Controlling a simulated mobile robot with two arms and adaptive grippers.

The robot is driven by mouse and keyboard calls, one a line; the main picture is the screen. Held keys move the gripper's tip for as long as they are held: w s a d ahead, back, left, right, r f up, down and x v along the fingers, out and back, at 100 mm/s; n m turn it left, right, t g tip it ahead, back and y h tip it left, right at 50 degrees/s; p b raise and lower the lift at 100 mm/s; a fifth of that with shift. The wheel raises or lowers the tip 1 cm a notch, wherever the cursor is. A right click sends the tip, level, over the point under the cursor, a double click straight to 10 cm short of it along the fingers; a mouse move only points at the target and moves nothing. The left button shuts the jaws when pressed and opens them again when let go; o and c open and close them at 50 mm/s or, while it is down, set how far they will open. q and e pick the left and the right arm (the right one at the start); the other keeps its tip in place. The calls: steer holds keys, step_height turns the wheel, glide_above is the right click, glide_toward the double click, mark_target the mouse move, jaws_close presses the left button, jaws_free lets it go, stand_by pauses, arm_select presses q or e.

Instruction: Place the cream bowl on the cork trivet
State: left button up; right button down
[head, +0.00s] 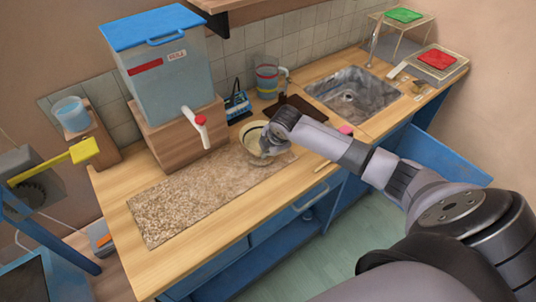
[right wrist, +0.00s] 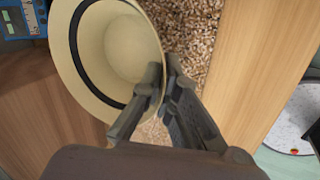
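The cream bowl (head: 255,136) has a dark band inside and sits at the far right end of a speckled brown cork-like mat (head: 165,208) on the wooden counter. My right gripper (head: 272,141) is at the bowl's right rim. In the right wrist view the fingers (right wrist: 163,80) close on the rim of the bowl (right wrist: 100,50), one inside and one outside. The mat also shows beyond the fingers (right wrist: 190,40). I cannot tell whether the bowl touches the mat or is slightly above it. My left gripper is not in view.
A blue-lidded dispenser (head: 165,80) with a white tap (head: 195,125) stands on a wooden block behind the mat. A dark board (head: 305,106), a glass jug (head: 267,80) and a sink (head: 350,95) lie to the right. The mat's left part is clear.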

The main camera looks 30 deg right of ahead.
step_height(320, 180, down, 2)
steer(key=shift+f, duration=0.15)
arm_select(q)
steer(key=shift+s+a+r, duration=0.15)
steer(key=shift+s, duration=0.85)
arm_select(e)
steer(key=shift+f, duration=0.2)
steer(key=c, duration=2.3)
jaws_free()
steer(key=shift+f, duration=0.1)
steer(key=o, duration=0.5)
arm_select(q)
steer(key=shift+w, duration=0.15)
